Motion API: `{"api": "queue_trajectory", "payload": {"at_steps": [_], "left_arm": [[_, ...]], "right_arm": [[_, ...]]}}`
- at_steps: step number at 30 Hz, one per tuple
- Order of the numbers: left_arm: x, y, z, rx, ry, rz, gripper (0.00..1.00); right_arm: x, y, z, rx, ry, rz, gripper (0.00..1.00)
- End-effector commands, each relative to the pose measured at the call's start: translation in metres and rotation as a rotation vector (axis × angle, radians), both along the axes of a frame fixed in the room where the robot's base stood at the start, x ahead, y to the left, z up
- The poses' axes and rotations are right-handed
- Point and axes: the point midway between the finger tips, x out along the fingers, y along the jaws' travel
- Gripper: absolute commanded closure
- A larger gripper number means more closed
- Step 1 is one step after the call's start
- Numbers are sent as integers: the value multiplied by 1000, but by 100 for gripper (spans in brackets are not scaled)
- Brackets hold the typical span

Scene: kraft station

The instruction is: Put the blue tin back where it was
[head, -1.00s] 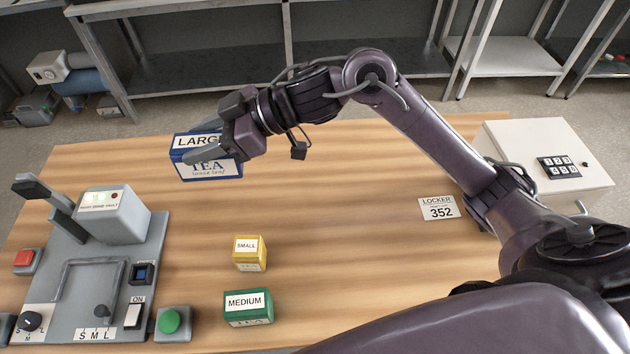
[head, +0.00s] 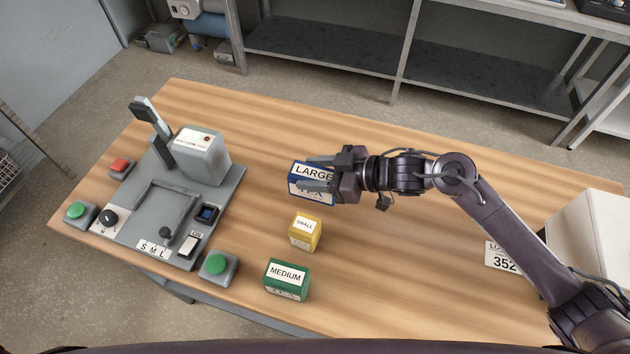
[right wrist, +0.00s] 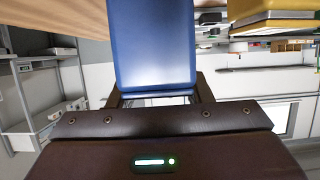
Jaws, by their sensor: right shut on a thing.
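The blue tin (head: 312,196), labelled LARGE and TEA, is held between the fingers of my right gripper (head: 318,172), behind the yellow tin. In the right wrist view the blue tin (right wrist: 151,45) fills the space between the fingers. Whether its base touches the table cannot be told. The yellow SMALL tin (head: 305,234) and the green MEDIUM tin (head: 287,281) stand on the table in front of it. The yellow tin also shows at the top right of the right wrist view (right wrist: 275,12). My left gripper is not in view.
A grey machine (head: 130,215) with a lever, switches and S M L marks stands on the left of the wooden table (head: 400,290). Green and red buttons surround it. A LOCKER 352 card (head: 502,257) and white box (head: 590,235) are at right.

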Motion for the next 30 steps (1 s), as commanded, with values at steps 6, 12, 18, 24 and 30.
{"api": "queue_trajectory", "payload": {"at_steps": [6,12,18,24,30], "left_arm": [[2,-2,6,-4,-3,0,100],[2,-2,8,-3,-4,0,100],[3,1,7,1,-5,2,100],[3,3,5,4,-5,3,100],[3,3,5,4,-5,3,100]], "right_arm": [[0,0,-29,1,3,-1,89],[0,0,-43,1,-2,-1,89],[0,0,-43,1,-1,0,89],[0,0,-47,-1,0,0,46],[0,0,-47,-1,0,0,33]]}}
